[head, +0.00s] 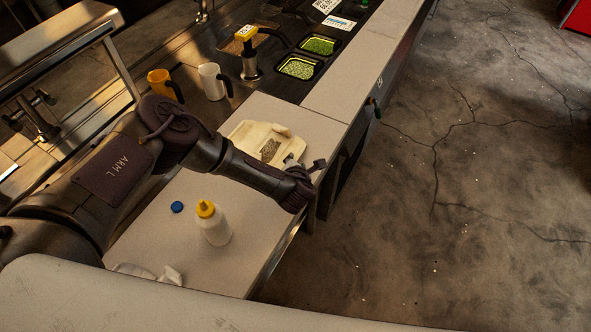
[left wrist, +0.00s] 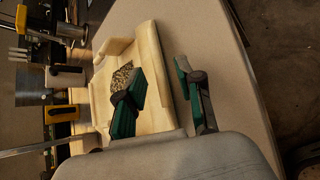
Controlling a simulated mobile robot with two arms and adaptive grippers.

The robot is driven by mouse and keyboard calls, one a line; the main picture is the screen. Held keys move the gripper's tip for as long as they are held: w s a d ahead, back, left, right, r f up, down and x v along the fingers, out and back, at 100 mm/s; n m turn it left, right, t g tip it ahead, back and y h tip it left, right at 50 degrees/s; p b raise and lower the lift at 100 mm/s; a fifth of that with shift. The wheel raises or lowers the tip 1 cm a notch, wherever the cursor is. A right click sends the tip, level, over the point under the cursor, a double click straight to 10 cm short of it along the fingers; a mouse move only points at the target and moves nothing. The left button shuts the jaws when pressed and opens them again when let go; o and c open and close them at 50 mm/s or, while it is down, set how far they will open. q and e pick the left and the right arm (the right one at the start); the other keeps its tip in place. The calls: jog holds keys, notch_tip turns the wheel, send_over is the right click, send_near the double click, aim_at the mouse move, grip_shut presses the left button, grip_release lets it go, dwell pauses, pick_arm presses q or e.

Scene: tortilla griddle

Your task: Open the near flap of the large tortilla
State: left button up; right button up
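The large tortilla (head: 249,133) lies on the light counter, cream-coloured, with raised folded edges and a speckled filling (head: 270,150) in its middle. In the left wrist view the tortilla (left wrist: 152,52) shows with the filling (left wrist: 122,77) partly behind a finger. My left gripper (head: 304,163) is at the tortilla's near right end. In the left wrist view my left gripper (left wrist: 160,88) is open, with green-padded fingers apart. One finger overlaps the tortilla and filling, the other is by its outer edge, and a strip of tortilla shows between them. Contact cannot be told. My right gripper is not in view.
A white squeeze bottle (head: 215,228) with a yellow top and a blue cap (head: 177,207) stand nearer on the counter. A yellow mug (head: 160,83), a white mug (head: 211,82) and green-filled trays (head: 298,67) are behind. The counter edge drops to open floor at right.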

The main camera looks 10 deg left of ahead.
pick_arm(q)
jog(key=v, duration=0.9)
jog(key=shift+s+r, duration=0.15)
jog(key=shift+r, duration=0.1)
jog(key=shift+s+f, duration=0.1)
